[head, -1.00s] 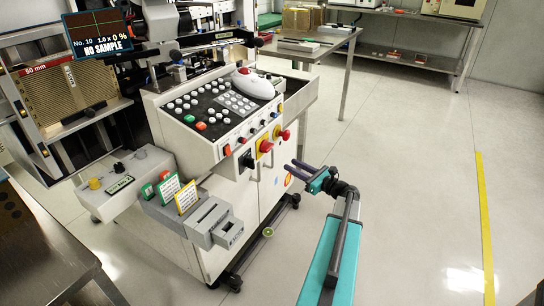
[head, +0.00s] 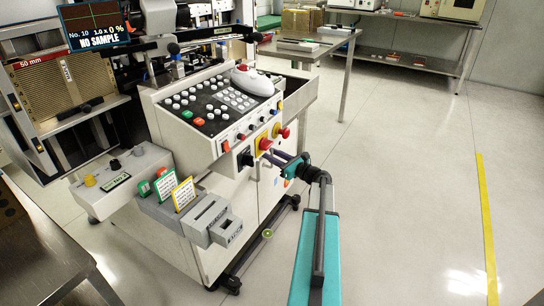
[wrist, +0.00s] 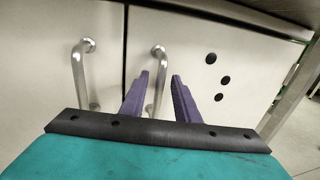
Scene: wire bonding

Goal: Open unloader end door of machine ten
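Machine ten (head: 185,240) is a pale cabinet under a screen (head: 92,27) reading "No. 10". In the wrist view two pale door panels (wrist: 215,55) meet at a vertical seam, both flush. Each has a vertical silver handle: a left handle (wrist: 77,70) and a right handle (wrist: 160,70). My gripper (wrist: 161,76) has two purple fingers, apart and empty. In the head view my gripper (head: 276,157) is by the cabinet side.
A sloped button panel (head: 225,100) with red knobs (head: 284,132) overhangs just above my gripper. Grey card holders (head: 212,220) stick out at the front corner. A metal table (head: 345,45) stands behind. The floor (head: 410,190) to the right is clear.

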